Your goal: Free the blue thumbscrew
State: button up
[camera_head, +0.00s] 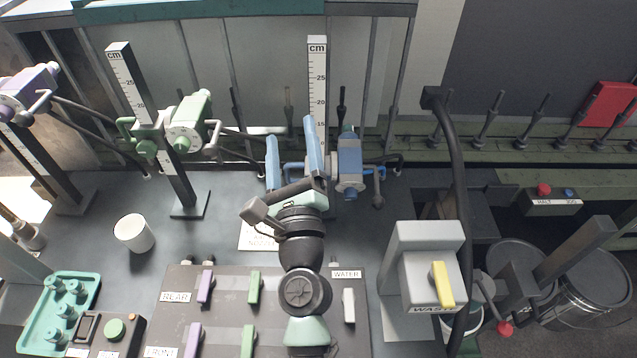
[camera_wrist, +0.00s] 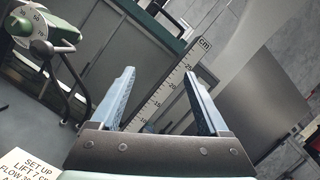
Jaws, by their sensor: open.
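My gripper (camera_head: 290,130) is open and empty, just left of the blue unit. Its right finger is close to the unit and covers part of the post; I cannot tell whether they touch. In the wrist view my gripper (camera_wrist: 159,72) has nothing between its fingers; a ruler scale (camera_wrist: 165,95) shows behind them. I cannot make out the blue unit there.
A green clamp unit (camera_head: 188,125) stands on its post to the left, and a purple one (camera_head: 28,90) at the far left. A white cup (camera_head: 134,233) stands on the bench. A waste dispenser (camera_head: 432,268) and a black bent pipe (camera_head: 457,150) stand right.

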jog(key=s+d+f+m+g+h+b, duration=0.15)
jog(key=f+m+b, duration=0.25)
jog(key=f, duration=0.7)
jog(key=d+f+m+g+h+b, duration=0.1)
jog(key=d+f+m+b, duration=0.3)
jog(key=f, duration=0.8)
jog(key=w+a+r+b, duration=0.1)
jog(key=w, duration=0.6)
jog(key=shift+w+a+m, duration=0.15)
jog(key=shift+a+m, duration=0.05)
jog(key=shift+m, duration=0.1)
grip_shut()
